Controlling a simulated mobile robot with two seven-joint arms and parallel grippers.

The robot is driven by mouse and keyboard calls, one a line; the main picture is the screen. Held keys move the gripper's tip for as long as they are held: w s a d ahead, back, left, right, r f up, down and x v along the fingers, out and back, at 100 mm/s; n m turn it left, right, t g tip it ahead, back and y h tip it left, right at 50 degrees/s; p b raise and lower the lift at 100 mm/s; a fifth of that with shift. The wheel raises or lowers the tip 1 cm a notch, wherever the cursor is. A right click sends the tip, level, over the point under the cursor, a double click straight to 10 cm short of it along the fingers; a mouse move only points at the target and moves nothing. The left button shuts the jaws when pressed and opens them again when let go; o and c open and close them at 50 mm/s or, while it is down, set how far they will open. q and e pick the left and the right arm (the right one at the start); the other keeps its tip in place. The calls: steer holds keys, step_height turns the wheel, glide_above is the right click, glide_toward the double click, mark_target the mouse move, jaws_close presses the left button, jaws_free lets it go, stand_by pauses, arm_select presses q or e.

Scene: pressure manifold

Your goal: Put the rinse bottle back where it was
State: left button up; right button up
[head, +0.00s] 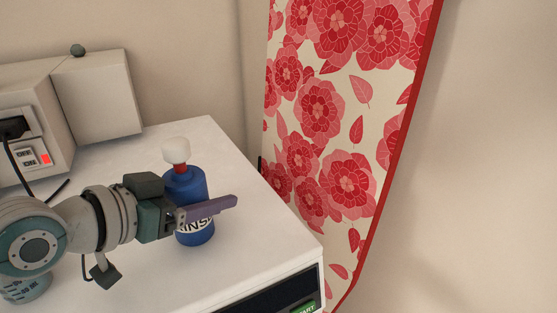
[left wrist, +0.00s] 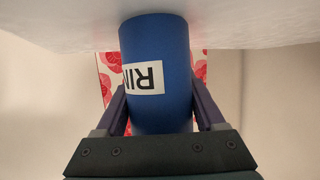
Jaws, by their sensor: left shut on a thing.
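The rinse bottle (head: 189,189) is blue with a white label, a red neck and a pale cap. It stands upright on or very near the white top surface (head: 255,228), close to its right edge. My left gripper (head: 207,207) is shut around the bottle's body, with a purple finger across its front. In the left wrist view the bottle (left wrist: 158,60) sits between both fingers of the gripper (left wrist: 160,108), with its label partly showing and upside down. I cannot tell whether its base touches the surface. My right gripper is not in view.
A pale box with a red-lit switch (head: 45,158) and a cable stands at the back left, beside a white box (head: 97,98). A red floral panel (head: 325,130) hangs just beyond the surface's right edge. The surface in front of the bottle is clear.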

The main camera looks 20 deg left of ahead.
arm_select(q)
steer(key=shift+f, duration=0.15)
steer(key=o, duration=1.5)
steer(key=shift+r, duration=0.3)
steer(key=p+v, duration=0.3)
steer(key=v, duration=0.9)
steer(key=s+d+f+g+y, duration=0.1)
steer(key=s+d+g, duration=0.1)
steer(key=s+g, duration=0.1)
steer(key=s+d+f+g+y, duration=0.1)
steer(key=s+d+g, duration=0.2)
steer(key=s, duration=0.2)
steer(key=s+d+f+g+y, duration=0.1)
steer(key=s+d+g, duration=0.2)
steer(key=s, duration=0.1)
steer(key=shift+s+d+f+n, duration=0.1)
steer(key=shift+s+n, duration=0.3)
